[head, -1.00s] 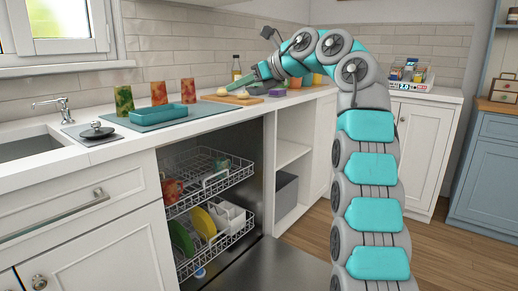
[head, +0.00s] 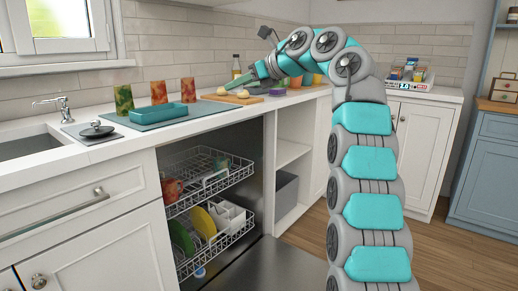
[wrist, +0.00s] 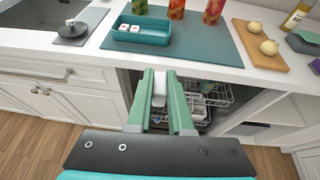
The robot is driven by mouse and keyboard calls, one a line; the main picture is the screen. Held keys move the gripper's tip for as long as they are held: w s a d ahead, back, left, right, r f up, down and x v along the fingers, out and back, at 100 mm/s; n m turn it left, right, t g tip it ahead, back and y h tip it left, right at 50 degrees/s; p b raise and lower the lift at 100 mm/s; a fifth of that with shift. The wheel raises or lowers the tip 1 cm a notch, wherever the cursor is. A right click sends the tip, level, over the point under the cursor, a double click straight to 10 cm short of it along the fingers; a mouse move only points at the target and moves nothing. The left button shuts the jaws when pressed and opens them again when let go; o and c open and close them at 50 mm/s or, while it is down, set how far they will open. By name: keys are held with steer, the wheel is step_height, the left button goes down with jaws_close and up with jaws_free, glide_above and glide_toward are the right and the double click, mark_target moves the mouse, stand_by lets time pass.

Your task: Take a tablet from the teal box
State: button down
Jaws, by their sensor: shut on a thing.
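The teal box (head: 174,117) sits on a teal mat on the counter. In the wrist view the teal box (wrist: 141,40) holds two white tablets (wrist: 129,28) near its left end. My gripper (wrist: 160,75) has green fingers closed on another white tablet (wrist: 158,88), which shows between them. It is in front of the counter edge in the wrist view, apart from the box. In the head view my gripper (head: 238,84) points left above the counter, right of the box; the held tablet cannot be made out there.
Several patterned cups (head: 159,91) stand behind the box. A wooden board (wrist: 262,48) with two onion-like items lies to the right. A sink (head: 25,146) and a dark lidded item (head: 97,130) are at left. An open dishwasher (head: 205,175) with racks is below.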

mark_target(233, 90)
steer(key=shift+w+a+f, duration=0.2)
steer(key=shift+w+a, duration=0.05)
steer(key=shift+w, duration=0.1)
steer(key=shift+w+a+f+m+t+h+b, duration=0.3)
steer(key=shift+w+a+f+m+t+b, duration=0.15)
steer(key=shift+w+f, duration=0.35)
steer(key=shift+w, duration=0.1)
steer(key=shift+w, duration=0.1)
steer(key=shift+w+a+f+m+t, duration=0.15)
steer(key=shift+w+f+m+t, duration=0.1)
steer(key=shift+w+f+m, duration=0.15)
stand_by(1.3)
steer(key=shift+w+f, duration=0.1)
steer(key=shift+w, duration=0.05)
